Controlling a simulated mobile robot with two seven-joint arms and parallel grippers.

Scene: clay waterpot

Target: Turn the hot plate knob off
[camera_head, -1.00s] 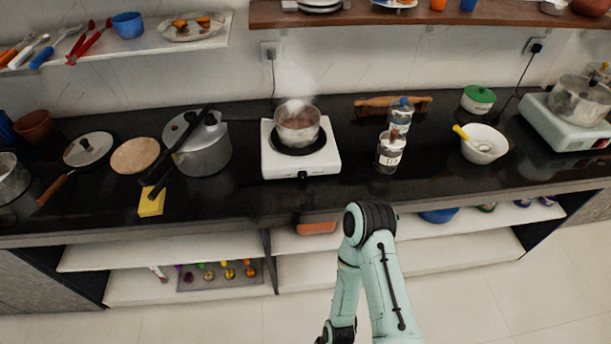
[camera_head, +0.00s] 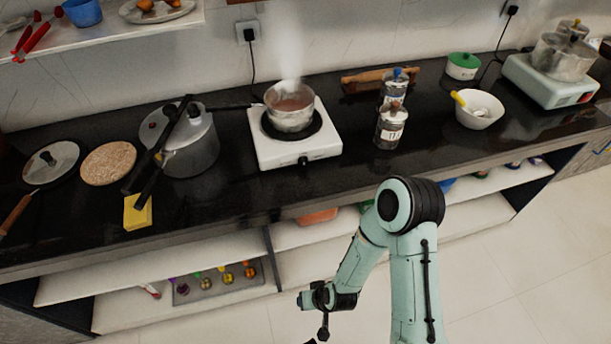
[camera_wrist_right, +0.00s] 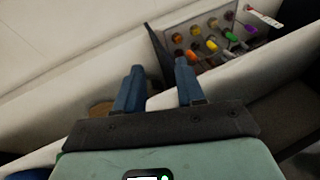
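The white hot plate (camera_head: 265,150) stands on the black counter with a steaming pot (camera_head: 289,105) on its black burner. Its small dark knob (camera_head: 303,161) is on the front face; I cannot tell its setting. My right arm is in front of the counter, bent, with its wrist low, below and apart from the hot plate. In the right wrist view my right gripper (camera_wrist_right: 158,80) has two blue fingers spread apart with nothing between them. The hot plate does not show in that view. My left gripper is not in view.
A pressure cooker (camera_head: 193,152) stands left of the hot plate, with a yellow sponge (camera_head: 138,211) near the counter edge. Glass jars (camera_head: 390,127) stand to the right. Below is a shelf with a tray of colourful small items (camera_head: 217,283). Counter directly before the hot plate is clear.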

